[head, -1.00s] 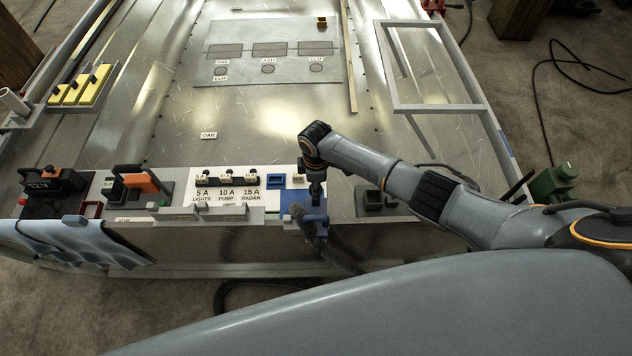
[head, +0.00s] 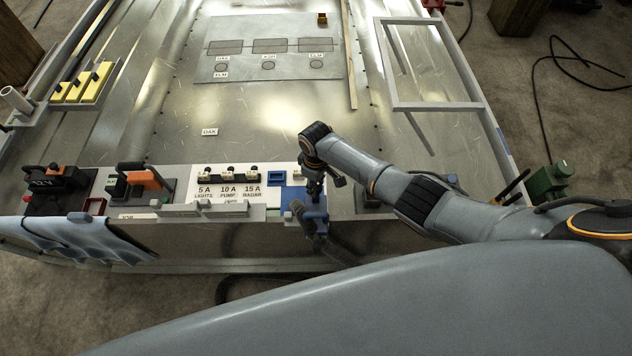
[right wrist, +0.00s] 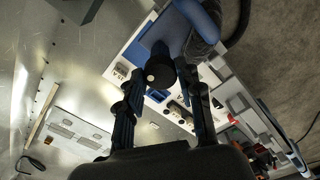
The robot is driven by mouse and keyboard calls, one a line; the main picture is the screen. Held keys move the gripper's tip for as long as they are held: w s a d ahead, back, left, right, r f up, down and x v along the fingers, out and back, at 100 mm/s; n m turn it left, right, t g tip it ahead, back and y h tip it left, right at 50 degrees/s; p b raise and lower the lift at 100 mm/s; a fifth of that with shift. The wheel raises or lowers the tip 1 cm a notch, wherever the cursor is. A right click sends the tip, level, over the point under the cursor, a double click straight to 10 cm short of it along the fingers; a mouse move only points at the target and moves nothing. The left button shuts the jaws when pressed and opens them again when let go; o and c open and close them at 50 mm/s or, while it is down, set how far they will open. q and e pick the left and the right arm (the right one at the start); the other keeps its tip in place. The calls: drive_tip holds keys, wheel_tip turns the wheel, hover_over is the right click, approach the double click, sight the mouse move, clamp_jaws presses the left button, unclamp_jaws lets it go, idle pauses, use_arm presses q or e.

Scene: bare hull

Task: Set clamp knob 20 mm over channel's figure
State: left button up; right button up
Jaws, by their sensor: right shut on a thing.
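The blue clamp (head: 309,214) sits at the front edge of the hull, at the right end of the white switch panel. Its dark round knob (right wrist: 158,74) shows in the right wrist view, with the blue clamp body above it. My right gripper (head: 315,192) reaches down over the clamp. In the right wrist view the two fingers of my right gripper (right wrist: 163,92) stand on either side of the knob, shut on it. In the head view the gripper hides the knob. Any clamp scale is too small to read. My left gripper is not in view.
The white panel (head: 230,196) carries switches marked 5 A lights, 10 A pump and 15 A radar. An orange-handled device (head: 145,180) and a dark unit reading about 12.4 (head: 57,185) stand left. A dark hose (head: 325,241) hangs below the clamp. The hull floor behind is mostly clear.

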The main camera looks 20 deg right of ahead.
idle(0.3)
drive_tip(key=o, duration=1.2)
wheel_tip(320, 180, up, 12)
